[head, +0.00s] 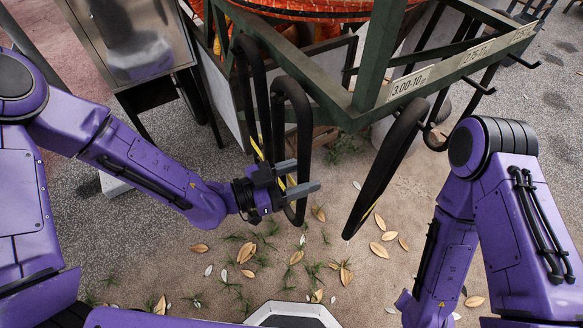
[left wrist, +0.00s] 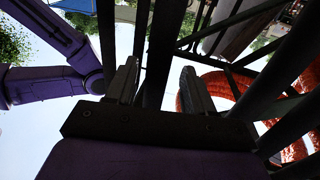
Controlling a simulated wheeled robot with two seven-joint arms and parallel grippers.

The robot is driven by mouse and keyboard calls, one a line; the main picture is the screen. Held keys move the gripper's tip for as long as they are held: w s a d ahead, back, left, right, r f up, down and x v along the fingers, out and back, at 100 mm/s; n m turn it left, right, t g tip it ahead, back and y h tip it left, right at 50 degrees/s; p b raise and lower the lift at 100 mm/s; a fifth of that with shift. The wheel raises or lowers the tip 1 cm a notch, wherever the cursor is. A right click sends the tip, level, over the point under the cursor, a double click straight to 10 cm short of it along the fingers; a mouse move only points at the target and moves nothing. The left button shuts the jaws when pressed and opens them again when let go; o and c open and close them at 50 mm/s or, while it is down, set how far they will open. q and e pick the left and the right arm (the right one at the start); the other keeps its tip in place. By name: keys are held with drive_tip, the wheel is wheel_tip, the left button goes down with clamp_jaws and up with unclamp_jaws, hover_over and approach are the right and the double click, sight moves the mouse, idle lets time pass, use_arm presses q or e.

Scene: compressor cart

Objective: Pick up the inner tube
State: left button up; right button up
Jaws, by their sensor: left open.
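Several black inner tubes hang as long loops from the green cart frame. One inner tube (head: 304,122) hangs at my left gripper, with another just behind it to the left. A separate inner tube (head: 385,175) hangs farther right under a label reading 3.00-10. My left gripper (head: 304,177) is open, its two fingers pointing right across the lower part of the nearer left tube. In the left wrist view a dark tube (left wrist: 160,55) shows between the two fingers (left wrist: 160,82); I cannot tell whether they touch it. My right gripper is out of view.
The green cart frame (head: 365,60) stands above and behind the tubes, with black hooks (head: 480,88) at right. Orange coiled hose (head: 300,8) lies on top. A metal box (head: 130,40) stands at left. Leaves litter the open ground in front.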

use_arm(q)
drive_tip(key=shift+w+d, duration=0.15)
drive_tip(key=shift+d, duration=0.05)
drive_tip(key=shift+a, duration=0.1)
drive_tip(key=shift+c, duration=0.6)
clamp_jaws()
